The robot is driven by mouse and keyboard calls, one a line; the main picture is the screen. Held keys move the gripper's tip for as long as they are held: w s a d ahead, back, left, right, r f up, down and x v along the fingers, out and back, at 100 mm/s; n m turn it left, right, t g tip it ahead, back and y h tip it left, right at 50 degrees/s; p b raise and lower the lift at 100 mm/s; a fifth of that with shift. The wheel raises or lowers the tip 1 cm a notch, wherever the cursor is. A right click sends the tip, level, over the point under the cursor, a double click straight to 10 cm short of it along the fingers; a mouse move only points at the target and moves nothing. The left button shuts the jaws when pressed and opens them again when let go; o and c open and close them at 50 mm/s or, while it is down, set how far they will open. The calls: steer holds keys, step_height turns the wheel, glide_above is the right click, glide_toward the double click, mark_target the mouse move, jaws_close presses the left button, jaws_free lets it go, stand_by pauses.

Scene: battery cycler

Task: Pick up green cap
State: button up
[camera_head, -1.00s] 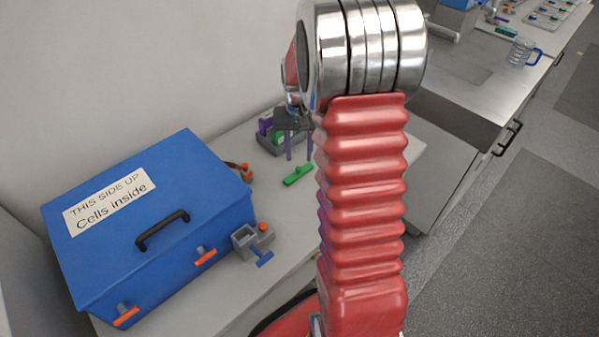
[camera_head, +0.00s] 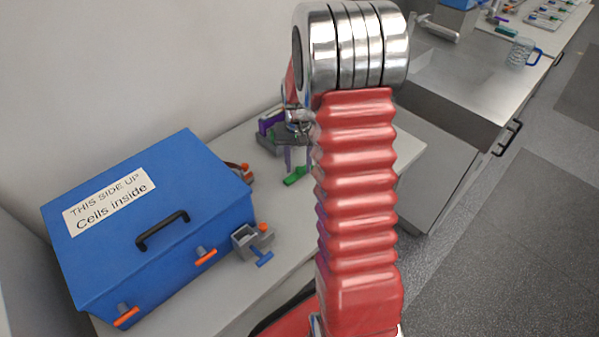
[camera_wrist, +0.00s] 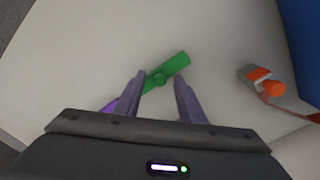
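The green cap lies on the light table as a flat bar with a round knob; in the wrist view (camera_wrist: 172,66) it is just beyond my fingertips and runs diagonally. In the head view the green cap (camera_head: 294,177) shows just below my fingers, which partly hide it. My gripper (camera_wrist: 160,80) is open and empty, with its two purple-grey fingers apart and the knob seen between their tips. In the head view my gripper (camera_head: 297,160) points down over the cap. I cannot tell the exact height of the fingertips above it.
A blue box (camera_head: 145,215) labelled "Cells inside" stands at the left. A grey block with an orange knob (camera_head: 252,241) sits beside it. A grey holder with purple parts (camera_head: 270,130) stands behind my gripper. An orange-and-grey piece (camera_wrist: 262,82) lies right of the cap.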

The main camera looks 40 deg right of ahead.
mark_target(298, 168)
jaws_close()
stand_by(0.3)
step_height(298, 168, up, 10)
stand_by(0.8)
stand_by(0.5)
